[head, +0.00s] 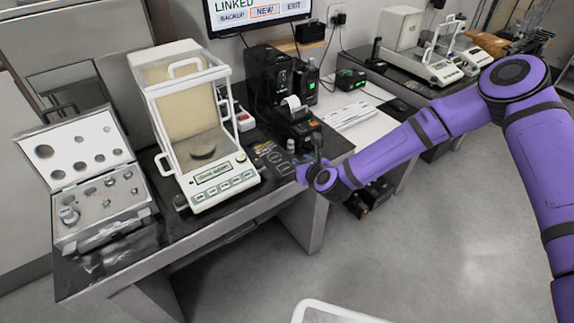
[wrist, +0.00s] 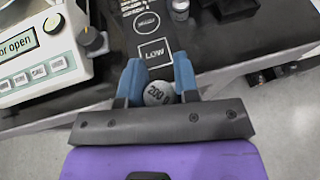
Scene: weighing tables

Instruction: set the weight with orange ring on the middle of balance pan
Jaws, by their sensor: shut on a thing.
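My gripper (wrist: 157,75) is shut on a grey metal weight (wrist: 158,94) marked "200" in the wrist view. Only the weight's top shows between the blue fingers; no orange ring can be made out. In the head view my gripper (head: 306,172) is at the table's front edge, right of the balance (head: 215,175), and the held weight cannot be made out there. The round grey balance pan (head: 202,153) sits inside the glass and white frame chamber and looks empty. The balance display in the wrist view (wrist: 18,44) ends in "or open".
An open weight case (head: 100,205) with several weights stands left of the balance. A printer (head: 296,118) and black devices stand behind my gripper. Another small metal weight (wrist: 180,8) stands near the mat marked "LOW" (wrist: 153,52). A second balance (head: 430,65) is at the back right.

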